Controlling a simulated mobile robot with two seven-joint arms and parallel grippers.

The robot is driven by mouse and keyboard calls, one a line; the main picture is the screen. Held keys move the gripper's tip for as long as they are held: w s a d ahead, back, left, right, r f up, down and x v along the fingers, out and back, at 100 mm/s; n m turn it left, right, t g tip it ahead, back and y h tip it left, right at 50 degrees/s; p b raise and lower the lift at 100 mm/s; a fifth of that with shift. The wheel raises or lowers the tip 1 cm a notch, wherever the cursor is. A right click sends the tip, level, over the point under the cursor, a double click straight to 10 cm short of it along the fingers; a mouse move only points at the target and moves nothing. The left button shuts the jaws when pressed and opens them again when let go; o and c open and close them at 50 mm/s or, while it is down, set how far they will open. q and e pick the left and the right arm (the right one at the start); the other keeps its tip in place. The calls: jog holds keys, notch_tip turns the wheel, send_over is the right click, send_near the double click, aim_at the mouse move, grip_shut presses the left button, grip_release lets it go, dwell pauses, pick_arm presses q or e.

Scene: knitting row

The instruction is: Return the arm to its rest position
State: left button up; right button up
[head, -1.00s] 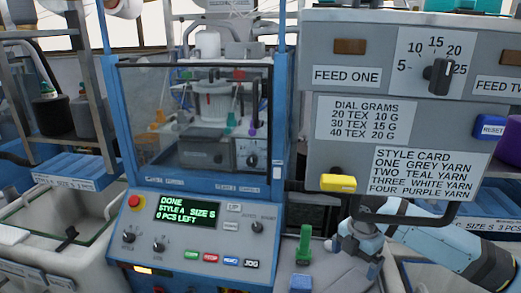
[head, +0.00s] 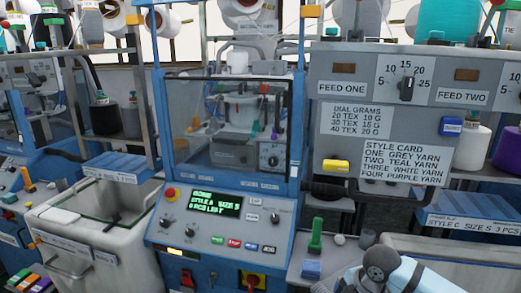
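Part of my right arm (head: 405,276) shows at the bottom right, light blue and white with a dark round joint, in front of the machine row. Its gripper is not clearly seen; the arm runs out of the bottom of the picture. My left arm and gripper are not in view. The knitting machine (head: 157,130) stands in the middle with its blue frame and clear front window. Its display (head: 214,204) reads done, style A, size S, 0 pcs left.
A white bin (head: 135,250) stands at left.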

jog(key=s+a+f+m+t+y+p, duration=0.3)
jog(key=s+a+f+m+t+y, duration=0.15)
jog(key=s+a+f+m, duration=0.4)
jog(key=s+d+f+m+t+h, duration=0.1)
jog(key=s+d+m, duration=0.1)
jog(key=s, duration=0.3)
jog(key=s+d+f+m+t+h+p, duration=0.1)
jog(key=s+d+m+t, duration=0.1)
jog(key=s+m, duration=0.3)
jog(key=s+d+f+m+t+h+p, duration=0.1)
jog(key=s+d+m+t, duration=0.1)
jog(key=s, duration=0.3)
jog(key=shift+d+f+m, duration=0.25)
jog(key=shift+f+m, duration=0.1)
jog(key=shift+m, duration=0.3)
